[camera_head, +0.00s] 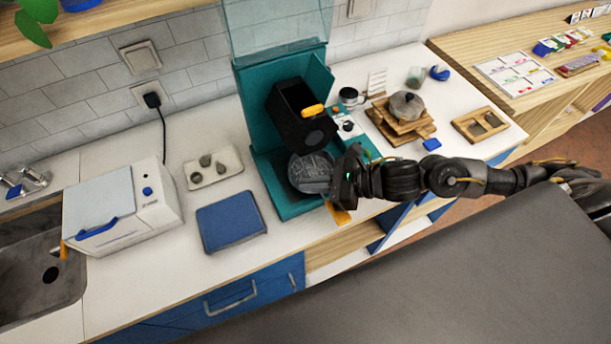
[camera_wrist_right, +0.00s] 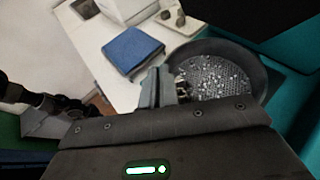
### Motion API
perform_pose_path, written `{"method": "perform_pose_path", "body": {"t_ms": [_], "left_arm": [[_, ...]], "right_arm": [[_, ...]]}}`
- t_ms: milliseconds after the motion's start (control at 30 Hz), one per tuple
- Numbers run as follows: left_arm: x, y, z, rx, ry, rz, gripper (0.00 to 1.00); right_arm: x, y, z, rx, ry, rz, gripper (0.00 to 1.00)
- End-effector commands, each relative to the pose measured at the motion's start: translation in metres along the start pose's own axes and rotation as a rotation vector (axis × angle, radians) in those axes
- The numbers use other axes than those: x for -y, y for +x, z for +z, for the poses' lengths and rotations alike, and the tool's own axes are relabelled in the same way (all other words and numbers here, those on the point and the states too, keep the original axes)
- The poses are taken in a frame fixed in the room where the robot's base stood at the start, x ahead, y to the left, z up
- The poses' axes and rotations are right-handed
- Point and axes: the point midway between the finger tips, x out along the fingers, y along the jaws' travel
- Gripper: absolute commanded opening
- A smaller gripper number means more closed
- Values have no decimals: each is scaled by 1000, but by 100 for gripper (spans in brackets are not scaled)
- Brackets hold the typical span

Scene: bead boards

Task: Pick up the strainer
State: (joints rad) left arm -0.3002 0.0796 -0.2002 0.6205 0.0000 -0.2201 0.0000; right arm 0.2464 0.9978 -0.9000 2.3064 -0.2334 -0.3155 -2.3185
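The strainer (camera_head: 311,172) is a round dark dish with a speckled mesh bottom, at the teal machine's base in the head view. In the right wrist view the strainer (camera_wrist_right: 222,78) lies just right of the fingers, with its dark rim showing. My right gripper (camera_head: 345,182) is at the strainer's right side. In the wrist view the gripper's grey fingers (camera_wrist_right: 163,88) are close together beside the rim, near a small metallic part. I cannot tell whether they grip the strainer. My left gripper is not in view.
The teal machine (camera_head: 322,80) stands behind, holding a black container (camera_head: 290,112) with an orange handle above the strainer. A blue pad (camera_head: 231,221) and a tray of stones (camera_head: 213,168) lie left. A pot (camera_head: 406,105) on wooden boards stands right. A white box (camera_head: 118,210) is farther left.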

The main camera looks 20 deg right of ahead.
Motion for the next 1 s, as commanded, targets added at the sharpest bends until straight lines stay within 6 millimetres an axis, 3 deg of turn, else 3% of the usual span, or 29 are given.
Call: {"method": "perform_pose_path", "body": {"t_ms": [33, 233, 300, 500, 700, 1000], "left_arm": [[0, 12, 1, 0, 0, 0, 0], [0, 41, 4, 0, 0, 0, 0], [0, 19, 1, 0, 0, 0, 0], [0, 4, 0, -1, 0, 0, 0], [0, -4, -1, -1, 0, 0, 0], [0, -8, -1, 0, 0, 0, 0]], "right_arm": [[-10, -4, -9, -1, 1, 3, 0], [-50, -30, -21, -1, 2, 4, 0], [-57, -40, -12, -2, 7, 3, 0], [-80, -54, -19, -2, 6, 3, 0], [-97, -65, -25, -1, 4, 2, 0], [-107, -72, -29, 1, 0, -1, 0]]}}
